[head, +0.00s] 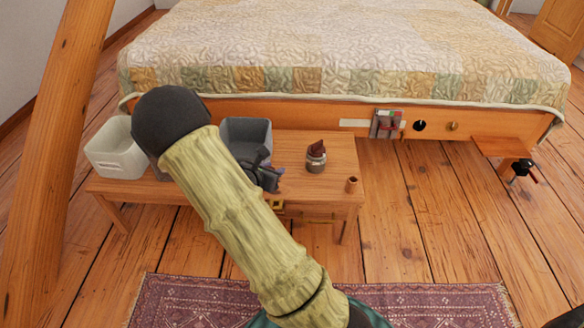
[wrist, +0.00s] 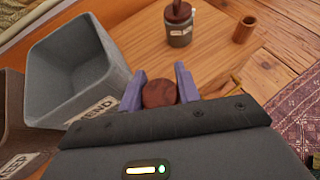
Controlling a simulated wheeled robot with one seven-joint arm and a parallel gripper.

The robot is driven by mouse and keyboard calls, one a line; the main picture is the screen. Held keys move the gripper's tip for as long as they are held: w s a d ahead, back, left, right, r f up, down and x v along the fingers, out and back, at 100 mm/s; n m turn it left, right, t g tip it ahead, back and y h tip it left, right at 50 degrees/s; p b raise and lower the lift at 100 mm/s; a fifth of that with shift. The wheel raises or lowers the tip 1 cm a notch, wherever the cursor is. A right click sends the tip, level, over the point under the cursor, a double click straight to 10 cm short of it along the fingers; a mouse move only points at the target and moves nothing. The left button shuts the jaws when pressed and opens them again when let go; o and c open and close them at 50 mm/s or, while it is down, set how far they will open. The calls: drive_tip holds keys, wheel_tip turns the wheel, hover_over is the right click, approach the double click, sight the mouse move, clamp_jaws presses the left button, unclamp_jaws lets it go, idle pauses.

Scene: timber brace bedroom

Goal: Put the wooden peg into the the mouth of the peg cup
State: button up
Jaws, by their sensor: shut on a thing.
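My gripper (wrist: 159,90) has its two bluish fingers closed on a round, dark reddish-brown wooden piece, which I take as the wooden peg (wrist: 158,94). Only its rounded end shows in the wrist view; the rest is hidden. In the head view my gripper (head: 268,178) is over the low wooden table, and the held piece is not clear there. A small brown cup with a dark open top, likely the peg cup (head: 352,185), stands upright near the table's right front corner. It also shows at upper right in the wrist view (wrist: 243,30), apart from my gripper.
A grey labelled jar (head: 316,161) with a dark brown piece in its top stands left of the cup. A grey bin marked MEND (wrist: 75,65) and a pale bin (head: 113,152) are farther left. The table (head: 290,147) has bare room around the jar. A bed stands behind.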

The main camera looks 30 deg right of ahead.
drive_tip(key=w+a+r+n+t+y+p, duration=0.1)
drive_tip(key=a+r+n+t+y+p, duration=0.1)
drive_tip(key=a+r+n+y+p, duration=0.1)
drive_tip(key=w+a+r+n+t+y+p, duration=0.1)
drive_tip(key=a+r+n+t+y+p, duration=0.2)
drive_tip(key=a+r+p, duration=0.4)
drive_tip(key=a+n+y+p, duration=0.1)
drive_tip(key=a+n+p, duration=0.1)
drive_tip(key=a, duration=0.2)
drive_tip(key=shift+a+n, duration=0.3)
drive_tip(key=shift+a, duration=0.1)
drive_tip(key=shift+w, duration=0.1)
